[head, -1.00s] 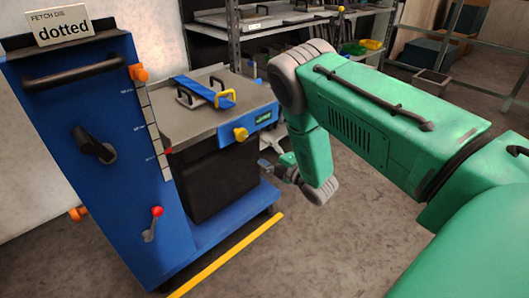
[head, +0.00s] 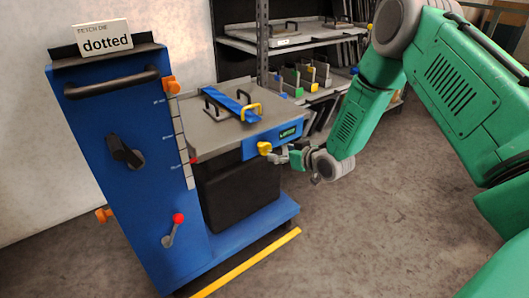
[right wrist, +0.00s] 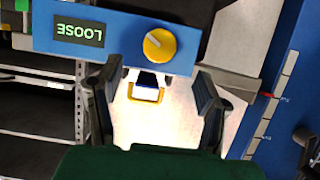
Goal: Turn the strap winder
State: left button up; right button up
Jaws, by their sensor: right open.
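The strap winder is a round yellow knob (head: 264,147) on the blue front panel of the cart's tray, beside a small dark display (head: 287,133). In the right wrist view the knob (right wrist: 159,45) has a pale pointer mark, and the display (right wrist: 79,31) reads LOOSE upside down. A blue strap (head: 236,104) lies across the tray top, over a die with handles. My right gripper (head: 283,157) is open just in front of the knob. In the right wrist view its two fingers (right wrist: 158,75) stand apart, with the knob ahead between them. My left gripper is not in view.
The blue cart (head: 125,165) carries a sign reading "dotted" (head: 104,39), a black handle, a black lever and a red-tipped lever (head: 174,230). Shelving (head: 262,40) stands behind. A yellow floor line (head: 246,264) runs before the cart; floor to the right is clear.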

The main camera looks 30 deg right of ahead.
aim_at(267, 150)
jog(key=b+x, duration=0.3)
jog(key=x, duration=0.7)
jog(key=shift+s, duration=0.1)
jog(key=shift+c, duration=0.4)
jog(key=c, duration=1.2)
